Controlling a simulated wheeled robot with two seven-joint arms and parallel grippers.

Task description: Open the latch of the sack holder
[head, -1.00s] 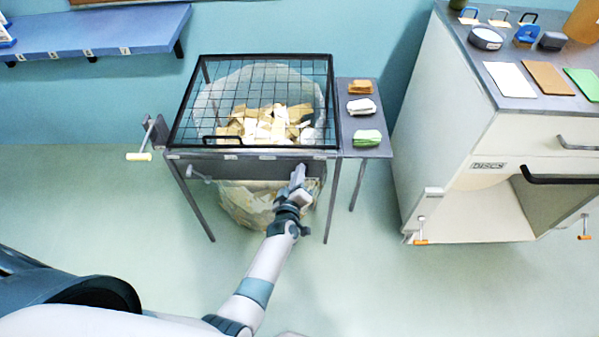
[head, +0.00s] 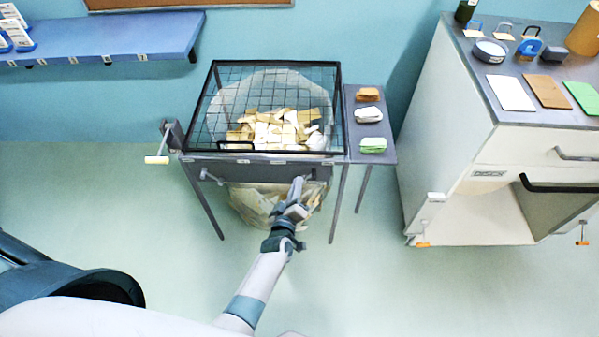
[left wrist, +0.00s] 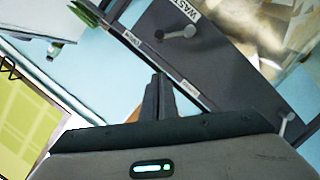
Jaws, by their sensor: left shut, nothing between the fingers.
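The sack holder is a dark metal frame with a wire-grid lid (head: 275,105) and a sack (head: 250,203) of paper scraps beneath. Its dark front panel (head: 258,172) has a small grey lever at the left (head: 211,177) and another at the right end, partly behind my gripper. In the left wrist view two pale levers show on the panel, one near the WASTE label (left wrist: 176,34), one at lower right (left wrist: 284,124). My left gripper (head: 298,182) is shut and empty, in front of the panel's right part. It also shows in the left wrist view (left wrist: 157,88), apart from both levers. My right gripper is not in view.
A side shelf (head: 358,103) with folded brown, white and green bundles adjoins the holder's right. A crank with a pale handle (head: 157,160) sticks out at its left. A white cabinet (head: 470,150) stands at the right. The floor in front is clear.

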